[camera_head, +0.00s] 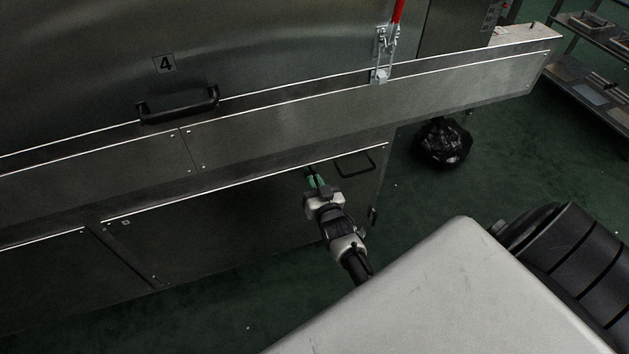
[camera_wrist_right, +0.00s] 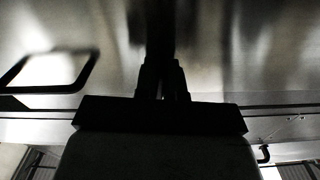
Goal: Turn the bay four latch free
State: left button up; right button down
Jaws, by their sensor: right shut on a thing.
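The big steel door with the number 4 label (camera_head: 164,64) and a black bar handle (camera_head: 180,104) fills the upper left of the head view. My right gripper (camera_head: 313,179), with green fingertips, is at the lower steel panel (camera_head: 230,215), left of a thin black loop handle (camera_head: 355,165). Its fingers are shut on a small dark piece at the panel, which seems to be the latch (camera_head: 308,170). The fingers mostly hide it, so its angle cannot be told. The right wrist view shows the gripper (camera_wrist_right: 162,85) dark against the steel, with the loop handle (camera_wrist_right: 48,72) at left. My left gripper is not in view.
A long steel ledge (camera_head: 290,115) runs above my right gripper. A red-handled toggle clamp (camera_head: 385,50) stands on it. A black bag (camera_head: 442,143) lies on the green floor, and shelves with trays (camera_head: 590,75) stand at the far right.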

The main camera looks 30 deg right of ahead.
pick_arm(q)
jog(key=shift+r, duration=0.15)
pick_arm(e)
jog(key=shift+n, duration=0.6)
jog(key=c, duration=1.2)
grip_release()
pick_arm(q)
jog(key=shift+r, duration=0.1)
pick_arm(e)
jog(key=shift+s, duration=0.15)
pick_arm(q)
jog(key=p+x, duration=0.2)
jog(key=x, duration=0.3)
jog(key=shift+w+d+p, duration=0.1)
jog(key=shift+p, duration=0.25)
pick_arm(e)
jog(key=v, duration=1)
jog(key=shift+s+a, duration=0.15)
jog(key=shift+s, duration=0.1)
jog(key=shift+n, duration=0.3)
